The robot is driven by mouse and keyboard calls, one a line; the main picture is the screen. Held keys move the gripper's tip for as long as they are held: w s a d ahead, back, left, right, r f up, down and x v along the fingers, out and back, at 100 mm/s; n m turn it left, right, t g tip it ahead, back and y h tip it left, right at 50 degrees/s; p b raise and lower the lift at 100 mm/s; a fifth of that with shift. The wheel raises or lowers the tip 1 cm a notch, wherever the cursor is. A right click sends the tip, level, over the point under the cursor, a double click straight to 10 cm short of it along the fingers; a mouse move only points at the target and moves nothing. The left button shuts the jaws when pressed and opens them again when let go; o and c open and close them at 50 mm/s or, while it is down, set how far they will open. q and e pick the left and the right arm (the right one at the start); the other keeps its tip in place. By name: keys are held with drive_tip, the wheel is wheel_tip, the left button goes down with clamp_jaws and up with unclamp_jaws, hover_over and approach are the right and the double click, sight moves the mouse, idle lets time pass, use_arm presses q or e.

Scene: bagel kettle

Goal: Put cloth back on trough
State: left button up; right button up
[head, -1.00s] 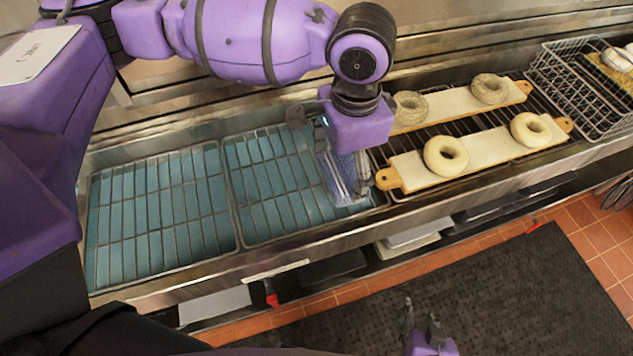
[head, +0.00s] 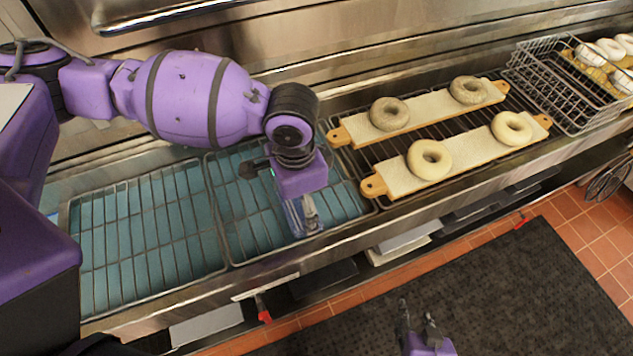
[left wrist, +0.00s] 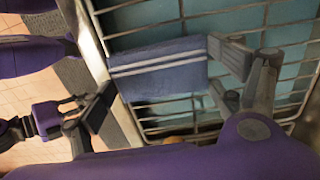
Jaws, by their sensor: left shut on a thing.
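The cloth (left wrist: 158,70) is blue with two white stripes. In the left wrist view it lies between the fingers of my left gripper (left wrist: 165,80), which is shut on it. In the head view my left gripper (head: 303,222) points down at the front rim of the trough (head: 290,254), over the right-hand wire rack; the cloth (head: 291,214) shows only as a small bluish patch there. I cannot tell whether the cloth touches the rim. My right gripper (head: 418,325) is low at the bottom of the head view, over the floor mat, with its fingers apart and empty.
Wire racks (head: 150,225) cover the blue-green trough. To the right, two bagel boards (head: 455,155) with two bagels each rest on a dark grate. A wire basket (head: 565,85) stands at the far right. A black mat (head: 470,290) lies on the tiled floor.

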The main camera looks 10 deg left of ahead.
sight(300, 205)
use_arm(q)
drive_tip(key=o, duration=0.9)
wheel_tip(300, 205, up, 12)
drive_tip(key=p, duration=0.1)
